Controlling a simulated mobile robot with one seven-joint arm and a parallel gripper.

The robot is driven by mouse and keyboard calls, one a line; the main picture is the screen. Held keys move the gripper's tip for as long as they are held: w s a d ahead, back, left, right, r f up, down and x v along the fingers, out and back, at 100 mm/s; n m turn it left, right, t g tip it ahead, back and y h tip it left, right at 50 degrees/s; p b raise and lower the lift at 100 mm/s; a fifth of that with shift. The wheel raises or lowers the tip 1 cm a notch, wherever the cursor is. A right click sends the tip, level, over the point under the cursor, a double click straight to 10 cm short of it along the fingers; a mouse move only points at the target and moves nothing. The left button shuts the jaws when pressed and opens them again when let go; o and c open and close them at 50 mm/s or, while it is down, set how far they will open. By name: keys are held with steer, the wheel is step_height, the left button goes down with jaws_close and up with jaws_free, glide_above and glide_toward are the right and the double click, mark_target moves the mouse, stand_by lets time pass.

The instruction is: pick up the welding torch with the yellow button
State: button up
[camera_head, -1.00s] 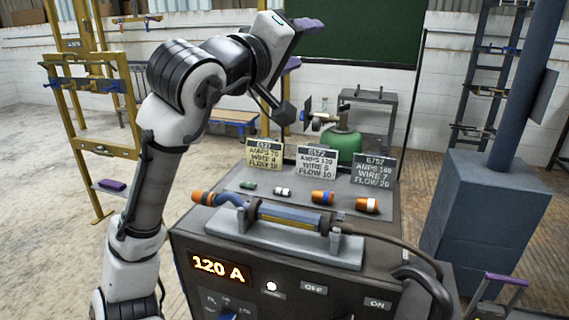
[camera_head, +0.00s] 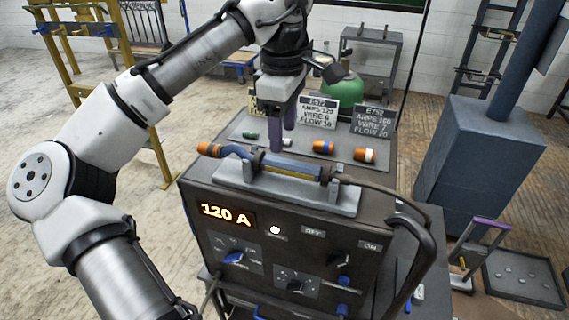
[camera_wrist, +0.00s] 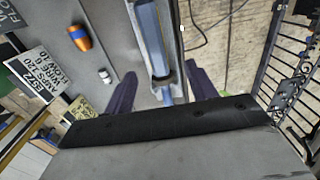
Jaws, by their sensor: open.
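The welding torch (camera_head: 292,164) lies in a grey cradle (camera_head: 345,198) on top of the welding machine. It has a blue handle with a yellowish strip along it, an orange tip at its left and a cable at its right. In the wrist view the blue torch handle (camera_wrist: 151,35) runs up from between my fingers. My gripper (camera_head: 282,140) points down with its purple fingers apart and empty, just above or behind the torch. In the wrist view my gripper (camera_wrist: 160,75) has one finger on each side of the torch line. I cannot make out a separate yellow button.
The machine (camera_head: 290,240) has a lit 120 A display and knobs. Coloured nozzles, including an orange one (camera_head: 364,155), lie behind the torch, before label cards (camera_head: 318,113). A black handle bar (camera_head: 415,240) rises at the right. A blue pillar (camera_head: 470,180) stands farther right.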

mark_target(285, 160)
steer(key=f, duration=0.2)
steer(key=f+p, duration=0.1)
steer(key=f, duration=0.2)
steer(key=f+p, duration=0.1)
steer(key=f, duration=0.2)
steer(key=shift+w+d, duration=0.1)
steer(key=shift+w, duration=0.15)
steer(key=c, duration=1.2)
